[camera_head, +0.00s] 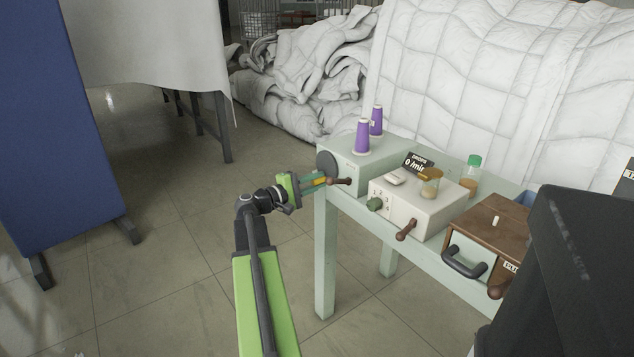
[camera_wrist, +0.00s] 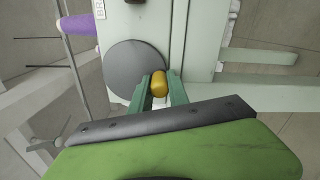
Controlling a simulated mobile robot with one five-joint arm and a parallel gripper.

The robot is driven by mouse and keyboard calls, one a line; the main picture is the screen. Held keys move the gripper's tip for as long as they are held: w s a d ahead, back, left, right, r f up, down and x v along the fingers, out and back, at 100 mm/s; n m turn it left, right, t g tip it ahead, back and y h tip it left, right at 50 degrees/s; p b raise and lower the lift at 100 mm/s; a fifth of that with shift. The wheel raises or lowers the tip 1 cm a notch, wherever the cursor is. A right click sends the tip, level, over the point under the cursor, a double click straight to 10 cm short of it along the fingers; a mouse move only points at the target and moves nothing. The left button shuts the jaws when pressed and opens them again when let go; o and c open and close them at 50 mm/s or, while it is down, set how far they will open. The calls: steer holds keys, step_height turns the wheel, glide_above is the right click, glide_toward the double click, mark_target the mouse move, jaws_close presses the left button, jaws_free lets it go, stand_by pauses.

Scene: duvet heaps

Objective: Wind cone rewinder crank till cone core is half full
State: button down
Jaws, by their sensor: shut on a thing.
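The pale green rewinder box (camera_head: 362,170) stands at the left end of the table, with a dark grey disc (camera_head: 327,163) on its side. The disc also shows in the wrist view (camera_wrist: 128,68), with a yellow crank knob (camera_wrist: 159,88) in front of its edge. My gripper (camera_wrist: 160,83) is shut on this knob, one green finger on each side. In the head view my gripper (camera_head: 316,181) reaches the box from the left. Two purple cones (camera_head: 362,136) stand upright on or behind the box. I cannot tell how full any core is.
A cream box (camera_head: 408,205) with a brown-handled crank, jars and a black "0 /min" display stands to the right. A brown box (camera_head: 490,226) is beyond it. White duvets (camera_head: 480,80) fill the back. A blue panel (camera_head: 60,130) stands left; floor between is clear.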

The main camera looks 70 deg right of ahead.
steer(key=shift+w, duration=0.1)
steer(key=c, duration=1.3)
jaws_free()
steer(key=shift+o, duration=0.2)
steer(key=v, duration=1.7)
steer(key=shift+a, duration=0.25)
